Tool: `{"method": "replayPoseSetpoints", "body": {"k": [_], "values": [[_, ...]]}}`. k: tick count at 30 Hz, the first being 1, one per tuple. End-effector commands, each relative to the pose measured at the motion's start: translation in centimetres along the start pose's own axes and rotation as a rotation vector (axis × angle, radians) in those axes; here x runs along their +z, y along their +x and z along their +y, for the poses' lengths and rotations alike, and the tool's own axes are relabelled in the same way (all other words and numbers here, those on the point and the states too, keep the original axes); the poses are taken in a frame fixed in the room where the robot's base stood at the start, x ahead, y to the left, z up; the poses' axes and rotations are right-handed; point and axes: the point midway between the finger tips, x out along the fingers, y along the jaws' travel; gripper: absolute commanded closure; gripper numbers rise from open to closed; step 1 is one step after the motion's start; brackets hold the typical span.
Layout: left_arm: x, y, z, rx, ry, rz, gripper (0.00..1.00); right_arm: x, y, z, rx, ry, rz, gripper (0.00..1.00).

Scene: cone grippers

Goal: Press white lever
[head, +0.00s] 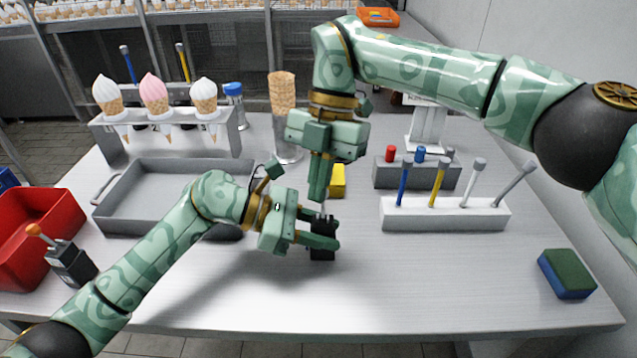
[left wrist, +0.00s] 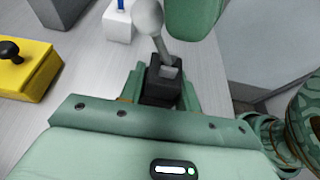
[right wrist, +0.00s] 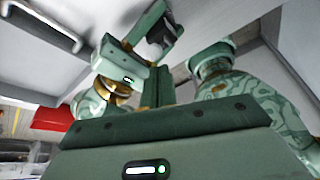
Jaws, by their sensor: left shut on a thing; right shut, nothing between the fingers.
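The white lever (left wrist: 149,18) is a pale round knob on a grey shaft, rising tilted from a small black base (head: 322,252). In the head view the knob is mostly hidden by my right gripper. My left gripper (head: 325,233) is shut on the black base on the table, with a finger on each side in the left wrist view (left wrist: 163,85). My right gripper (head: 319,196) is shut and empty, pointing down just above the base. In the left wrist view its green tip (left wrist: 200,18) is close beside the knob; I cannot tell whether they touch.
A yellow box (head: 338,181) with a black knob stands behind the base. A grey tray (head: 120,215), a red bin (head: 60,213) and an orange-tipped lever (head: 70,262) are left. A white rack (head: 445,214) of coloured rods and a sponge (head: 566,274) are right. The front table is clear.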

Motion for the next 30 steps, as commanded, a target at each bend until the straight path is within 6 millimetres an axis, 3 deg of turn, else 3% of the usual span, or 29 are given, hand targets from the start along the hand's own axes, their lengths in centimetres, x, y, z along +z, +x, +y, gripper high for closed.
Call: {"method": "replayPoseSetpoints", "body": {"k": [22, 30], "values": [[0.0, 0.0, 0.0, 0.0, 0.001, -0.001, 0.93, -0.6, -1.7, 0.0, 0.0, 0.001, -0.002, 1.0], [0.0, 0.0, 0.0, 0.0, 0.0, 0.0, 0.93, -0.5, -5.8, 0.1, 0.001, 0.003, -0.004, 1.0]]}}
